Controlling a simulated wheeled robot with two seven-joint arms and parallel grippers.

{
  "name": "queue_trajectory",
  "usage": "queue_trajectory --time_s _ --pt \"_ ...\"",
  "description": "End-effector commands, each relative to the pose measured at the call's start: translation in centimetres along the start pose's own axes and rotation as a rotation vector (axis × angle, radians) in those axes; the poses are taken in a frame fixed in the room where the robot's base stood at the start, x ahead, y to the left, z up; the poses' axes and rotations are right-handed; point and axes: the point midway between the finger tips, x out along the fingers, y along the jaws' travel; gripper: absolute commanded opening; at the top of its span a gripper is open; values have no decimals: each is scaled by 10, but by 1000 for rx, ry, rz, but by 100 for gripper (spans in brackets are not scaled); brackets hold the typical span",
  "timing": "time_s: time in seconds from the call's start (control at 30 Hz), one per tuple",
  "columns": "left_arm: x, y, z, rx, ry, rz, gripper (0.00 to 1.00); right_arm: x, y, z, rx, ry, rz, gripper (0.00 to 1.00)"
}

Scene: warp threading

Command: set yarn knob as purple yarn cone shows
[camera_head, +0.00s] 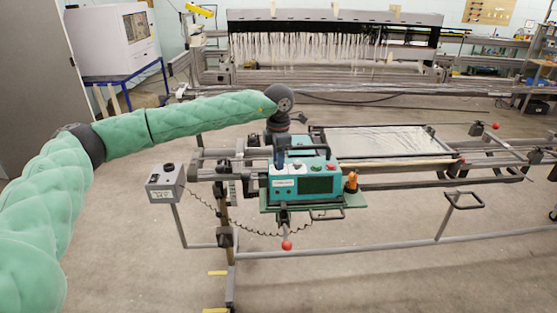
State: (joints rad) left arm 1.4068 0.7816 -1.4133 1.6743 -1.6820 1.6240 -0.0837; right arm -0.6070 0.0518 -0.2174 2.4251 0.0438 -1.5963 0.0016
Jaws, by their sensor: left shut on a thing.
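A teal machine box (283,184) with a dark screen (316,185) and a handle sits on the rail frame, at the centre of the head view. My left arm reaches in from the left, and its gripper (280,146) points down at the box's upper left. The gripper is shut on a small part there, which looks like the yarn knob but is mostly hidden by the fingers. The knob's setting cannot be read. I cannot make out a purple yarn cone. A small orange object (352,182) stands at the box's right side. My right gripper is not in view.
A grey control box (166,182) on a post stands left of the machine, joined by a coiled cord. A red ball-ended lever (287,245) hangs below. Long rails extend right, and a large loom with white threads (310,47) stands behind. The front floor is mostly clear.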

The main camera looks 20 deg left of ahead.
Motion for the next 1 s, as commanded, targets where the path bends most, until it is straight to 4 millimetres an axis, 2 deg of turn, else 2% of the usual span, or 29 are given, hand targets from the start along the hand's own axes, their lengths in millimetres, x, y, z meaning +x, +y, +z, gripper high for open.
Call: queue_trajectory --time_s 0.2,0.23,0.33,0.77,1.0 --pt "-1 0 0 0 -2 1 3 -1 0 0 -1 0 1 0" --pt "-1 0 0 0 -2 1 28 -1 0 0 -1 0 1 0" --pt "-1 0 0 0 -1 1 47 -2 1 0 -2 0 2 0" --pt "0 0 0 -2 0 1 48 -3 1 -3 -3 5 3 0" --pt "-4 1 0 -75 1 1 48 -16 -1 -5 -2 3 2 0"
